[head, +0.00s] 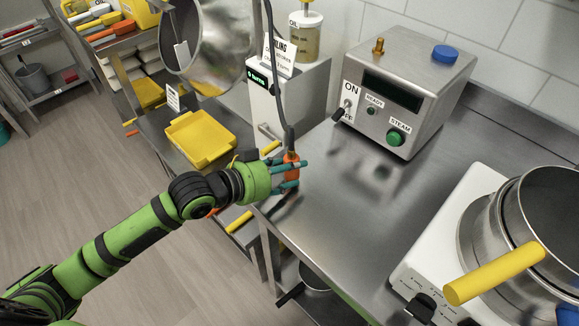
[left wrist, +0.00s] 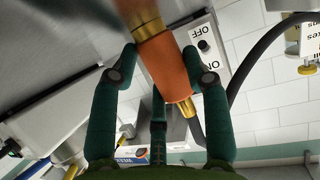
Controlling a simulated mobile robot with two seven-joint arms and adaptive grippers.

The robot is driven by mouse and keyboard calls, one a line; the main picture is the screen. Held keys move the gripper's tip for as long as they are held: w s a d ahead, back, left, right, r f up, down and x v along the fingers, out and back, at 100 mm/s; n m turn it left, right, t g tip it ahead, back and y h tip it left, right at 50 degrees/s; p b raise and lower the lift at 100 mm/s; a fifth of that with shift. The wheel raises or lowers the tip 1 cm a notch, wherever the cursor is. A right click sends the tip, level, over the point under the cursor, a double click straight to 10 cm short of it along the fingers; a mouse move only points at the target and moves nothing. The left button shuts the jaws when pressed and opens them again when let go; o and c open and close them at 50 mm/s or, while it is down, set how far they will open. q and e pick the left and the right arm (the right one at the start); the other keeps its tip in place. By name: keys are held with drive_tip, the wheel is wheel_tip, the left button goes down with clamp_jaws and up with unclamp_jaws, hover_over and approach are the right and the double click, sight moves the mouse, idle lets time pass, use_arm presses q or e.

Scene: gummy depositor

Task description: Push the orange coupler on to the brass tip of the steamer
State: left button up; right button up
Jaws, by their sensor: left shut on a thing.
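The orange coupler (head: 291,165) is between the teal fingers of my left gripper (head: 288,174), at the left side of the steel counter. A dark hose rises from its top. In the left wrist view, the fingers (left wrist: 160,85) close around the orange coupler (left wrist: 164,68), which has brass at both ends. The steamer (head: 405,95) is a steel box at the back with an ON/OFF lever and a green STEAM button. Its brass tip (head: 379,46) stands upright on top, bare and well apart from the coupler. My right gripper is out of view.
A blue cap (head: 445,54) sits on the steamer. A hot plate with pots (head: 510,225) and a yellow handle (head: 495,273) stands at right. A yellow tray (head: 200,138) and a steel drum (head: 203,45) are at left. The counter's middle (head: 370,195) is clear.

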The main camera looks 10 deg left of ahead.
sight(293, 156)
use_arm(q)
drive_tip(key=shift+r, duration=0.65)
wheel_tip(293, 156, up, 3)
drive_tip(key=shift+f, duration=0.1)
drive_tip(key=s+d+r, duration=0.6)
drive_tip(key=d+r, duration=0.1)
drive_tip(key=d, duration=0.3)
